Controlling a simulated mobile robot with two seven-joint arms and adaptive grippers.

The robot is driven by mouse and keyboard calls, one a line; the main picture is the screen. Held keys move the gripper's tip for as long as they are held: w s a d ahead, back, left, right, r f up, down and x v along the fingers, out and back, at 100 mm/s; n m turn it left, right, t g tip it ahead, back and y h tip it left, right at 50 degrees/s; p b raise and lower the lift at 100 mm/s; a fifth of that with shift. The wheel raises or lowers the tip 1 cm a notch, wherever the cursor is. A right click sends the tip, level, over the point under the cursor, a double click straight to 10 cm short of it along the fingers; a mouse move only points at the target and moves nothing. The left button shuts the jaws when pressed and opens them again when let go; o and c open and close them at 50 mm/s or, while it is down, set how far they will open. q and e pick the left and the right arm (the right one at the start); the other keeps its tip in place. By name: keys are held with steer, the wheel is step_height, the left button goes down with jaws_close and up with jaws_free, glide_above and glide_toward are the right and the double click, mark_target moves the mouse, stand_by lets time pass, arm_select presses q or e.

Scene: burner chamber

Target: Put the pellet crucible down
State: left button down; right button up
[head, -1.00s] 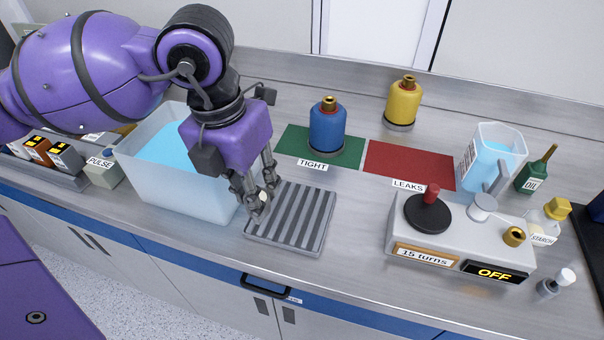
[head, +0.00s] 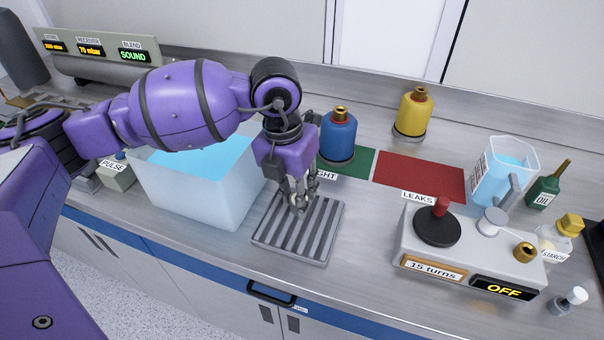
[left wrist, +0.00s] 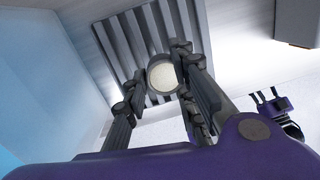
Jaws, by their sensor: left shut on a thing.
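My left gripper (head: 299,205) is over the far part of a grey ribbed rack (head: 318,246) on the bench. In the left wrist view its fingers (left wrist: 162,78) are shut on the pellet crucible (left wrist: 162,76), a small round cup with a pale cream top. The crucible is mostly hidden by the fingers in the head view. The ribbed rack also shows behind it in the wrist view (left wrist: 127,30). I cannot tell whether the crucible touches the rack. My right gripper is not in the head view; a small dark gripper shows at the right of the wrist view (left wrist: 268,98).
A clear tank of blue water (head: 200,195) stands left of the rack. A blue cylinder (head: 338,137) stands behind, on the green mat. A red mat (head: 420,177), a yellow cylinder (head: 413,112) and a grey device reading OFF (head: 470,245) are to the right.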

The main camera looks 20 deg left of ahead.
arm_select(q)
steer(key=shift+f, duration=1.6)
steer(key=shift+f, duration=0.15)
steer(key=c, duration=1.4)
jaws_free()
steer(key=shift+c, duration=0.2)
steer(key=shift+w, duration=0.1)
steer(key=r, duration=0.8)
steer(key=a+r, duration=0.1)
steer(key=r, duration=0.3)
steer(key=shift+s+a+r, duration=0.1)
steer(key=shift+s+r, duration=0.05)
steer(key=shift+s, duration=0.2)
